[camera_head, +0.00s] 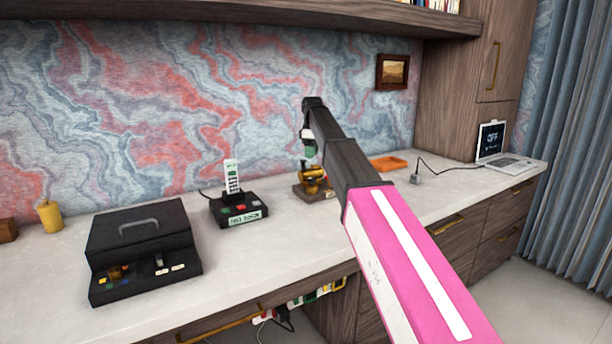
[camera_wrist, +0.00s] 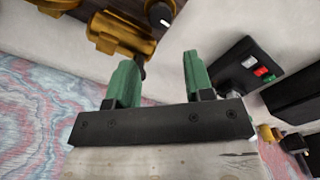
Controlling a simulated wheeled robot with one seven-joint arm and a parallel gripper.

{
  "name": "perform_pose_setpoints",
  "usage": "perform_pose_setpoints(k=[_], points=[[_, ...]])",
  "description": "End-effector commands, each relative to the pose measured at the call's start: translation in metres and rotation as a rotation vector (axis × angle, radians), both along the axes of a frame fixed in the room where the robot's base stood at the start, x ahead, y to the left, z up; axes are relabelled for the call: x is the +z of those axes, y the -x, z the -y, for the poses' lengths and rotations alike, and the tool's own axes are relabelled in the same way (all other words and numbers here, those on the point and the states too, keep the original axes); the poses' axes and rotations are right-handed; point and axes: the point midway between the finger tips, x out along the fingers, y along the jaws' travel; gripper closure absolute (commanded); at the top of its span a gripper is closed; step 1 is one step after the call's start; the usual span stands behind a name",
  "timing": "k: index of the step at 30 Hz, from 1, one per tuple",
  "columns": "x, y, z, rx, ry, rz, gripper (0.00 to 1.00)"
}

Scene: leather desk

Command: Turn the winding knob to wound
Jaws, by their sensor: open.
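A brass device (camera_head: 311,179) stands on a brown wooden base (camera_head: 301,194) near the wall. In the wrist view, its brass body (camera_wrist: 122,38) is at the upper left. A black knob with a white mark (camera_wrist: 160,13) sits beside it near the top edge; I take this for the winding knob, but cannot read any label. My gripper (camera_wrist: 165,62) has two green fingers, apart with nothing between them. In the head view, my gripper (camera_head: 310,149) hangs just above the brass device and partly covers it. I cannot tell whether a finger touches the device.
A black box with a phone and red button (camera_head: 239,208) stands to the left. A larger black case with a handle (camera_head: 143,245) is farther left. An orange tray (camera_head: 388,163) and a laptop (camera_head: 507,160) are to the right. The countertop's front is clear.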

Motion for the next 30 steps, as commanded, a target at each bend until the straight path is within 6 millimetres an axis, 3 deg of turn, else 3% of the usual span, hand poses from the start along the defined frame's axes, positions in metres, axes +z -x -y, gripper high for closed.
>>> perform_pose_setpoints(k=[18,30], points=[[-0.092,0.001,0.0,-0.001,0.0,-0.001,0.52],[-0.106,0.0,0.0,-0.001,-0.001,0.0,0.52]])
